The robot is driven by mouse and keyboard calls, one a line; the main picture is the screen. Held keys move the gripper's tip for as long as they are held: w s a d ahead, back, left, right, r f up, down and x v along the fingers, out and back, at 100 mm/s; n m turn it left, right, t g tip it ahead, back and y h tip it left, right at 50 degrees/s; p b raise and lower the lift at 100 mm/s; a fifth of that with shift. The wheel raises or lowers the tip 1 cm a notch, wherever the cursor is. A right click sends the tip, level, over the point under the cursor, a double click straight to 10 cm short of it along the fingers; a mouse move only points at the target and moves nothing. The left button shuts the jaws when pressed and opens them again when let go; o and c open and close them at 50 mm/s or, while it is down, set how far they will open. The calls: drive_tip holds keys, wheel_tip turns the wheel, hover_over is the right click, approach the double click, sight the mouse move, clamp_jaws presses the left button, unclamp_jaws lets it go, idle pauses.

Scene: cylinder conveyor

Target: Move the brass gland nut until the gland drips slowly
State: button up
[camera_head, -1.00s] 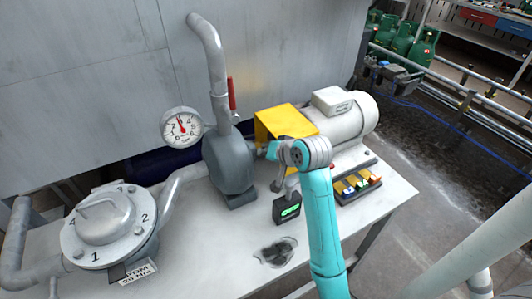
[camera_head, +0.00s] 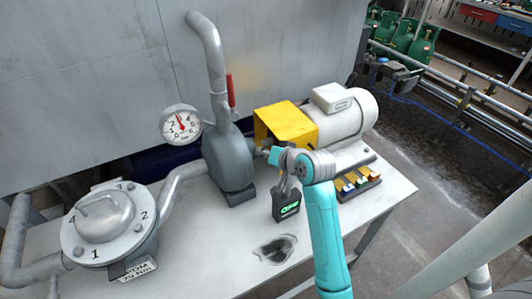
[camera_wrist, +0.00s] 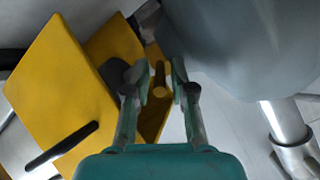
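A small brass-coloured piece, which looks like the gland nut (camera_wrist: 159,80), shows in the wrist view between my gripper's (camera_wrist: 159,78) two fingertips. A gap shows on each side of it, so the fingers are open around it and not visibly touching it. In the head view my gripper (camera_head: 272,155) is at the shaft between the grey pump (camera_head: 229,160) and the yellow guard (camera_head: 284,125). My wrist hides much of the gland there, and the nut cannot be made out. No drip can be made out. A dark wet patch (camera_head: 277,250) lies on the table below.
A black box with a green display (camera_head: 287,212) stands below my wrist. A white motor (camera_head: 345,115) and a switch panel (camera_head: 358,183) are at right. A pressure gauge (camera_head: 181,125), a red-handled valve (camera_head: 231,90) and a round lidded strainer (camera_head: 105,215) are left. The table front (camera_head: 215,270) is clear.

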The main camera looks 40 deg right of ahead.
drive_tip(key=v, duration=1.2)
idle(0.6)
